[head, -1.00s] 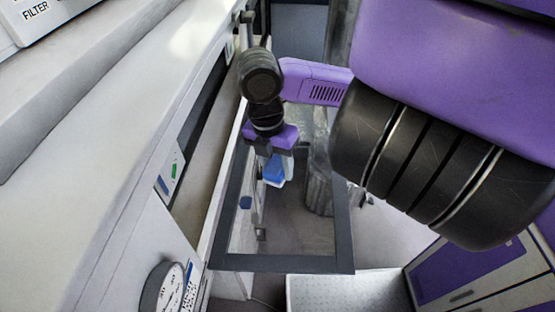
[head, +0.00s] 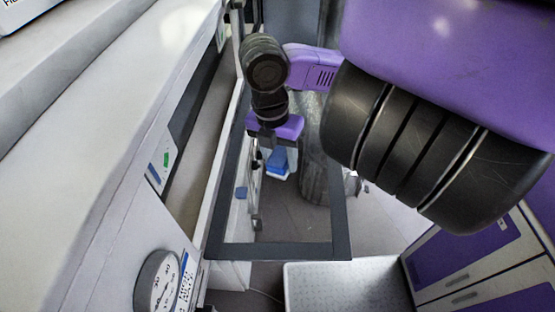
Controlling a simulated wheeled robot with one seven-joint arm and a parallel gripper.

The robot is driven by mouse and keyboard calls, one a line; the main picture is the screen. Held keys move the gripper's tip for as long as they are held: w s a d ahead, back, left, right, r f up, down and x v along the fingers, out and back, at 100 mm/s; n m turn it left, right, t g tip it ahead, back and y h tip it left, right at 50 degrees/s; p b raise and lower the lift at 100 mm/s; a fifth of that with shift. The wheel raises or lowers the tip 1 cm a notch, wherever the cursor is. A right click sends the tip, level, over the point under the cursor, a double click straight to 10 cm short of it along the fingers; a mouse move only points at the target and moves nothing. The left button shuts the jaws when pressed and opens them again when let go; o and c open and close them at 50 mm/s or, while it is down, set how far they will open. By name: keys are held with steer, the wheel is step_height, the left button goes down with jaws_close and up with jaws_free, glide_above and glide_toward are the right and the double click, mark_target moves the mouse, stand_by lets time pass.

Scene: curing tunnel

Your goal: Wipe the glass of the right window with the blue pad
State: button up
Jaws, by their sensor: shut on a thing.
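The window has a dark grey frame (head: 285,250) and stands out from the pale wall, with a see-through pane (head: 298,222). My gripper (head: 273,150) is at the upper part of the frame, below the purple wrist. It is shut on the blue pad (head: 278,166), which points down. The pad overlaps the window opening in the picture; I cannot tell whether it touches the glass. The gripper fingers are dark and partly hidden by the wrist. A small blue patch (head: 241,192) shows at the left of the frame, perhaps a reflection of the pad.
The long pale wall (head: 120,110) runs along the left, with a round gauge (head: 157,283) at the lower left. A grey textured step (head: 345,285) lies below the window. Purple-fronted drawers (head: 470,262) stand at the lower right. A grey column (head: 318,170) is behind the frame.

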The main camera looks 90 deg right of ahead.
steer(key=shift+s+d+r+b, duration=0.15)
steer(key=shift+d+b, duration=0.1)
steer(key=shift+d, duration=1.4)
steer(key=shift+s+d+f+b, duration=0.15)
steer(key=shift+d+b, duration=0.1)
steer(key=shift+d, duration=1.4)
steer(key=shift+s+d+b, duration=0.2)
steer(key=shift+d+b, duration=0.25)
steer(key=shift+d, duration=1.2)
steer(key=shift+s+r, duration=0.25)
steer(key=shift+s, duration=0.8)
steer(key=shift+a+f, duration=0.2)
steer(key=shift+a, duration=1.75)
steer(key=shift+w+a+r, duration=0.1)
steer(key=shift+w+a, duration=0.05)
steer(key=shift+a, duration=0.7)
steer(key=shift+w+a, duration=0.2)
steer(key=shift+a, duration=0.65)
steer(key=shift+w+a+r, duration=0.1)
steer(key=shift+w+a, duration=0.05)
steer(key=shift+a, duration=0.7)
steer(key=shift+a+r+p, duration=0.25)
steer(key=shift+p, duration=0.7)
steer(key=a+p, duration=0.1)
steer(key=p, duration=0.1)
steer(key=shift+w+p, duration=0.1)
steer(key=shift+p, duration=0.2)
